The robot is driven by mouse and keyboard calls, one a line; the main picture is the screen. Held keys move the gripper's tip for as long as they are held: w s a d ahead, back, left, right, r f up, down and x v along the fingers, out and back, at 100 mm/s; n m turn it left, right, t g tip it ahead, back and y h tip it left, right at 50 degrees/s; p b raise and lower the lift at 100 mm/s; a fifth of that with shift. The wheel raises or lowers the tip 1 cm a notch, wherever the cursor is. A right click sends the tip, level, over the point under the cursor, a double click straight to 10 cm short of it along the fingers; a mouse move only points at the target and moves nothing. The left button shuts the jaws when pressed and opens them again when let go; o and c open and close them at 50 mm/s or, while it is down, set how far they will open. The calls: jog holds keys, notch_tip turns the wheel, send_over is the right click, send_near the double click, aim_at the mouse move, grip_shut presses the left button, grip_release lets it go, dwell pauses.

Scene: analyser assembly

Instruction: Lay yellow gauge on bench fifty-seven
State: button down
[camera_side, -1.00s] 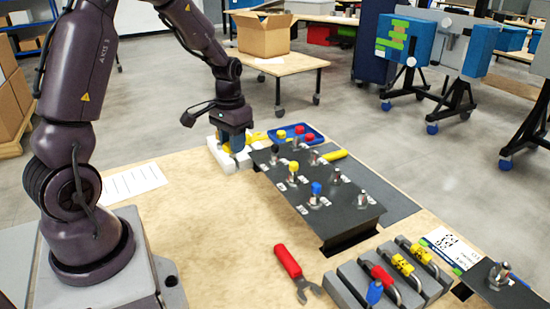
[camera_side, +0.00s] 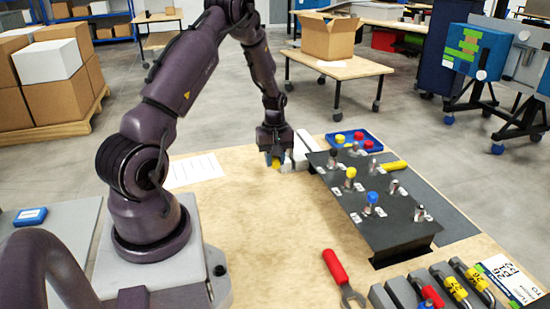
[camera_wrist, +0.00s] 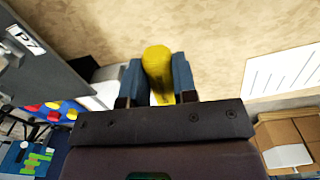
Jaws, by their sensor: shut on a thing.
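The yellow gauge (camera_wrist: 157,62) is between the two blue fingers of my gripper (camera_wrist: 158,82) in the wrist view, with its rounded end sticking out past them. In the side view my gripper (camera_side: 273,160) points down low over the far part of the wooden bench (camera_side: 255,215), with a bit of yellow at its tips. My gripper is shut on the gauge. I cannot tell whether the gauge touches the bench top. No number fifty-seven is readable on the bench.
A white block (camera_side: 302,145) stands just right of my gripper. Beyond it are a black panel with knobs (camera_side: 385,225) and a blue tray (camera_side: 372,145). A white sheet (camera_side: 193,170) lies left; the middle of the bench is bare.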

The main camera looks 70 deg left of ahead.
aim_at(275, 185)
jog(key=shift+f+n, duration=0.25)
jog(key=shift+n, duration=0.05)
jog(key=shift+f, duration=2.9)
jog(key=shift+f, duration=0.4)
jog(key=c, duration=0.8)
grip_release()
notch_tip(275, 185, up, 13)
